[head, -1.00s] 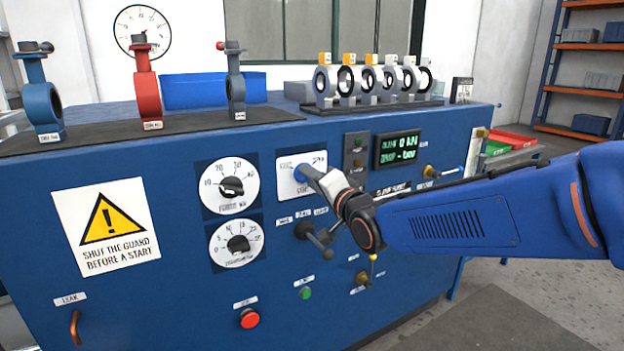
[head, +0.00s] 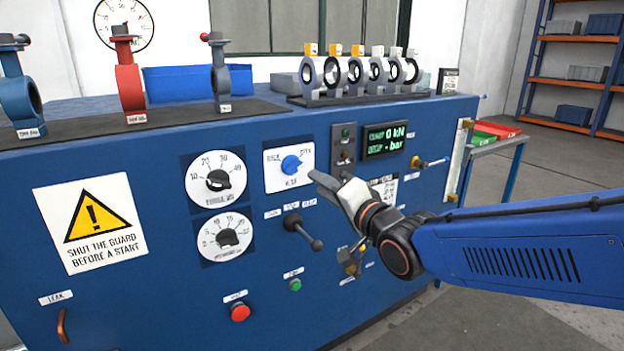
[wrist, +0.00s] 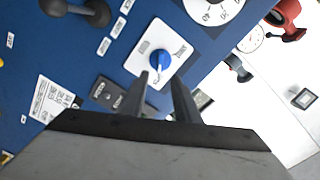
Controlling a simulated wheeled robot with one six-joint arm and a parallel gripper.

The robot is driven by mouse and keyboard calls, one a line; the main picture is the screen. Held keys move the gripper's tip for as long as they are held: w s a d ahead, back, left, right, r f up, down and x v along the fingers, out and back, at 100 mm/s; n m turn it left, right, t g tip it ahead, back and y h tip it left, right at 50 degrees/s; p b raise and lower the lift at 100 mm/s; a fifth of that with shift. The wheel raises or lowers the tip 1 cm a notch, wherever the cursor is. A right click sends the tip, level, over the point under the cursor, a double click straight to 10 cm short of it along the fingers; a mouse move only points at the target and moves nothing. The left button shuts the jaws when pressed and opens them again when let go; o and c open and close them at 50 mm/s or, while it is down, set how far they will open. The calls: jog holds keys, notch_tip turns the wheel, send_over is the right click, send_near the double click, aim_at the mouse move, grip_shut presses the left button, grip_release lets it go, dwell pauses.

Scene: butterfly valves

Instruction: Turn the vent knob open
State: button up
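A round blue knob (head: 291,163) sits on a white plate (head: 277,182) in the middle of the blue panel. The plate's lettering is too small to read surely, so I cannot confirm that it says vent. My gripper (head: 325,187) is to the right of the knob and apart from it, its fingers pointing towards the panel. In the wrist view the blue knob (wrist: 159,62) shows whole, beyond the tips of my gripper (wrist: 160,82). The two fingers stand apart with nothing between them.
Two black dials (head: 219,181) are left of the knob. A black lever (head: 303,231) sticks out below it. A red button (head: 240,312) and a green button (head: 295,285) are lower down. A green-lit display (head: 388,140) is at the right.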

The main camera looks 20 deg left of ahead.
jog(key=v, duration=0.7)
jog(key=shift+w, duration=0.1)
jog(key=d+f+h, duration=0.5)
jog(key=d, duration=0.8)
jog(key=d+f+h, duration=0.4)
jog(key=d, duration=0.8)
jog(key=s+d+f+n+g+h, duration=0.1)
jog(key=s+d+f+g+h, duration=0.1)
jog(key=s+d+f, duration=0.3)
jog(key=s+d+f+n+g+h, duration=0.1)
jog(key=s+d+f+g, duration=0.3)
jog(key=s+d, duration=0.7)
jog(key=shift+s+d+f+g+h, duration=0.45)
jog(key=shift+s+h, duration=0.35)
jog(key=shift+s, duration=0.3)
jog(key=shift+a, duration=0.1)
